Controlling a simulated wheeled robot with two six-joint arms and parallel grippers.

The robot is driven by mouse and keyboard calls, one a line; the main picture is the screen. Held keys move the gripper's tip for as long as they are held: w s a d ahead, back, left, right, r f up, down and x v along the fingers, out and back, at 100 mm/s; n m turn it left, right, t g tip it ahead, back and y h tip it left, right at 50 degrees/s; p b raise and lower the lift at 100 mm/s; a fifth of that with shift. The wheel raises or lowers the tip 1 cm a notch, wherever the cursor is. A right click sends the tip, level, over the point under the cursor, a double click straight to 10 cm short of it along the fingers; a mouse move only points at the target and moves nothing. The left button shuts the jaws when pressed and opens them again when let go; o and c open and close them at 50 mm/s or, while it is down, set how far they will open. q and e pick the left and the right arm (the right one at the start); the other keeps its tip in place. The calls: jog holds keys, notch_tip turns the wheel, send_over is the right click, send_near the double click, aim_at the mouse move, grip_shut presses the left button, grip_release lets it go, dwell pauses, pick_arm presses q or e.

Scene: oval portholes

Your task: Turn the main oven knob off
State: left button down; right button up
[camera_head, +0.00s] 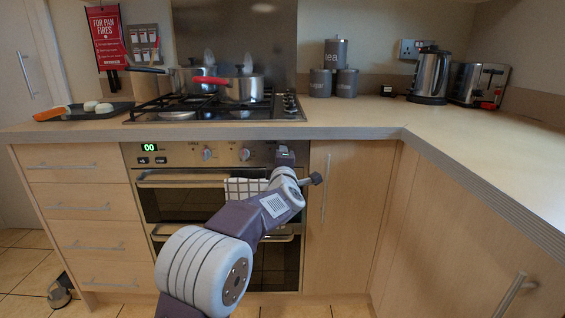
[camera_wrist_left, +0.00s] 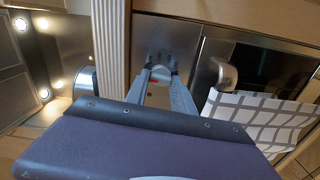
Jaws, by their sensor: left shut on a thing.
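The oven (camera_head: 186,181) has a steel control panel with a green display (camera_head: 149,147) and a row of knobs. A left knob (camera_head: 207,154) and a middle knob (camera_head: 244,154) show clear of my arm. My left gripper (camera_head: 284,154) is at the right end of the panel, just below the worktop, and covers the knob there in the head view. In the left wrist view, my left gripper (camera_wrist_left: 161,78) has its fingers closed on a small grey oven knob (camera_wrist_left: 160,73) against the panel. The knob's pointer is too small to read. My right gripper is not in view.
A checked towel (camera_head: 240,187) hangs on the oven door handle (camera_head: 180,178), close to my left arm. The worktop edge (camera_head: 350,132) lies just above the gripper. Pans, one a red-handled pan (camera_head: 246,88), stand on the hob (camera_head: 180,112). A kettle (camera_head: 430,76) is far right.

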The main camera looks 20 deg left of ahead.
pick_arm(q)
jog(key=shift+f+n, duration=0.1)
jog(key=shift+n, duration=0.5)
jog(key=c, duration=1.1)
grip_release()
jog(key=p+v, duration=0.1)
jog(key=v, duration=0.8)
jog(key=shift+s, duration=0.1)
